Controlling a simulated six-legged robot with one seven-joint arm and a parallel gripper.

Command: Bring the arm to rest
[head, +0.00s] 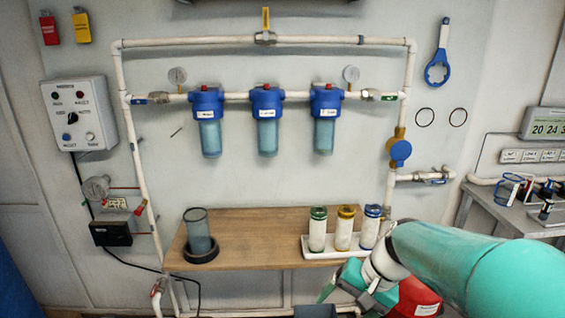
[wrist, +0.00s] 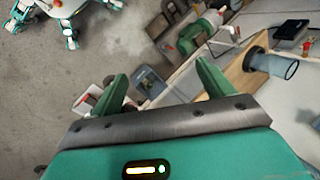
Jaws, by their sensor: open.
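My arm enters the head view from the right, teal with a white joint. My gripper (head: 340,284) hangs at its end, low beside the front right of the wooden bench (head: 250,225), partly hidden by its own links. In the wrist view my gripper (wrist: 163,86) shows two green fingers spread wide apart. Nothing is between them and it looks empty. The wrist view looks down at the grey floor, with the bench to the right.
A translucent cup (head: 198,228) stands in a black ring on the bench's left. A white tray (head: 318,255) holds three capped cartridges (head: 343,230) close to my arm. A red container (head: 418,297) is below the arm. Pipes with three blue-topped housings (head: 267,105) line the wall.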

